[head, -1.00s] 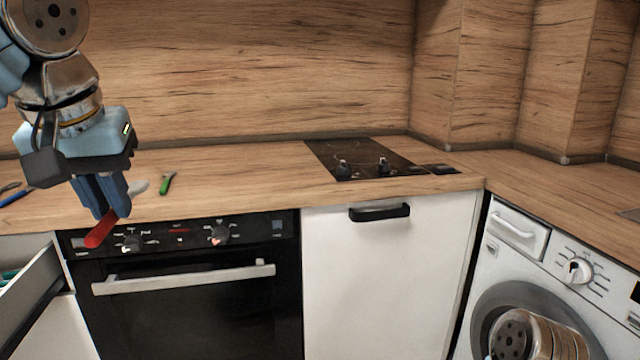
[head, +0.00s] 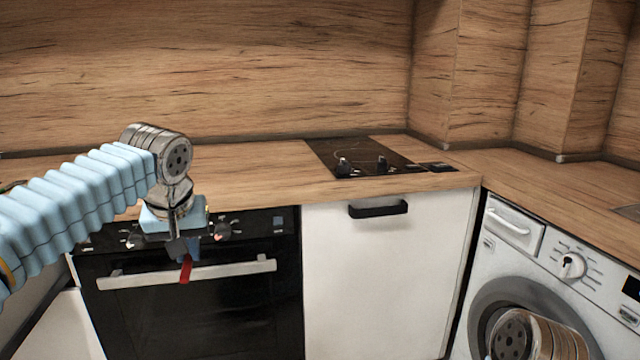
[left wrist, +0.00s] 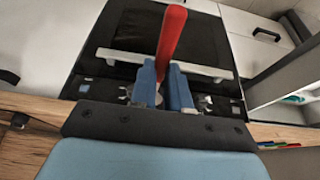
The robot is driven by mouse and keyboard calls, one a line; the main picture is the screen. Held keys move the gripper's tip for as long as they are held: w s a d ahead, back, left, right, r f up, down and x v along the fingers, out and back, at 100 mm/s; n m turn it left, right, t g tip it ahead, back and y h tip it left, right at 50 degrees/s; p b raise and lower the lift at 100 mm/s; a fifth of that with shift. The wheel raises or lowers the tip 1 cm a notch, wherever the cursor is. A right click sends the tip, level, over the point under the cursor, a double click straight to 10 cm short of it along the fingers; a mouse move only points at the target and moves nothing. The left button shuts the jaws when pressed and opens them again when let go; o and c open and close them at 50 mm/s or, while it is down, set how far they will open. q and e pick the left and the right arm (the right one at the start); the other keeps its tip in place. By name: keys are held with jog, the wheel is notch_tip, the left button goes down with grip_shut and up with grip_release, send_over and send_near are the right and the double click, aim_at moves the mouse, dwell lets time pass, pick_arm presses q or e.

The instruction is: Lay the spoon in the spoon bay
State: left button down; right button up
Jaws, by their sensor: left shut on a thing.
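My left gripper (head: 187,256) is shut on the red handle of the spoon (head: 186,271) and holds it in front of the oven, near the oven's handle. In the left wrist view, the red handle (left wrist: 172,40) sticks out beyond the two blue fingers (left wrist: 163,88). The spoon's head is hidden behind the gripper. An open grey drawer (left wrist: 282,78) shows at the right of the left wrist view, with small teal and green things in it. Its spoon bay cannot be made out. My right gripper is not in view.
The oven's bar handle (head: 235,268) is close to the gripper. The wooden counter (head: 250,165) runs behind, with a black hob (head: 365,155). Red and green utensils (left wrist: 280,146) lie on the counter in the left wrist view. A washing machine (head: 505,255) stands at the right.

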pick_arm(q)
jog(key=w+d+f+m, duration=0.1)
jog(key=w+f+m, duration=0.15)
jog(key=f, duration=1.75)
jog(key=s+d+f+h, duration=0.1)
jog(key=s+f, duration=0.4)
jog(key=f, duration=0.8)
jog(key=shift+s+d+f, duration=0.2)
jog(key=shift+d+f, duration=0.2)
